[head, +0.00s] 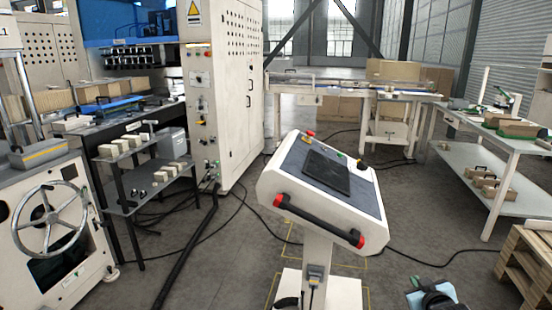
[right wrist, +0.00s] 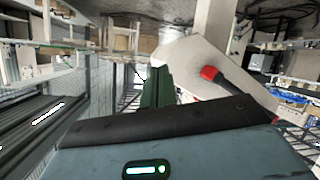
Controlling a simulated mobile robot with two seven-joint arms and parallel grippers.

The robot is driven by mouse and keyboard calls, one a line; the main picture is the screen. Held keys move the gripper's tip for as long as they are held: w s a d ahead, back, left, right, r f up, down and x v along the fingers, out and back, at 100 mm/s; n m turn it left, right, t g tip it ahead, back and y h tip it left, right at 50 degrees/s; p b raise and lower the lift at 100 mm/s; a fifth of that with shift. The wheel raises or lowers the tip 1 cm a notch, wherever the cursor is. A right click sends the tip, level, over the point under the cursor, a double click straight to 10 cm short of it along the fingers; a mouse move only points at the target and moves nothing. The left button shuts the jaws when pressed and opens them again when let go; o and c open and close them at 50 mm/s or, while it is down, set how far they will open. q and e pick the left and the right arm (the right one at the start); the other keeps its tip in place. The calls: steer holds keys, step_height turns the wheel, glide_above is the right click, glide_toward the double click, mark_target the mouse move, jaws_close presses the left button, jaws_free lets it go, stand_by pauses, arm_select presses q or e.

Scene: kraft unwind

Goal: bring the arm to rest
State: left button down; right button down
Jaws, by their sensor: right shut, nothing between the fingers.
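My right gripper (head: 432,293) shows at the bottom right of the head view, low over the grey floor, as a teal and black shape partly cut off by the frame edge. In the right wrist view its dark green fingers (right wrist: 157,87) are together with nothing between them. The teal housing with a black band and a green light fills the bottom of that view. The gripper is apart from the control console (head: 325,185), standing to its right in the head view. My left gripper does not show.
A white machine with a handwheel (head: 50,218) stands at the left, beside a dark shelf rack (head: 150,185). A white workbench (head: 490,150) and a wooden pallet (head: 528,265) are at the right. Cables cross the floor; open floor lies between console and workbench.

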steer(key=s+a+f+y, duration=0.1)
steer(key=s+a+f, duration=0.35)
steer(key=s, duration=0.25)
steer(key=s+a+f+g, duration=0.1)
steer(key=s+a+f, duration=0.2)
steer(key=s+f, duration=0.25)
steer(key=s+a+f+y, duration=0.1)
steer(key=s+a+f, duration=0.25)
steer(key=s, duration=0.35)
steer(key=s+a+f+g, duration=0.1)
steer(key=s+a, duration=0.3)
steer(key=s, duration=0.8)
steer(key=s+a+f+g+y, duration=0.1)
steer(key=s+a+f+g, duration=0.1)
steer(key=s, duration=1.1)
steer(key=shift+a+f+m+g+y, duration=0.35)
steer(key=shift+a+f, duration=0.3)
steer(key=shift+a, duration=0.25)
steer(key=shift+s, duration=0.1)
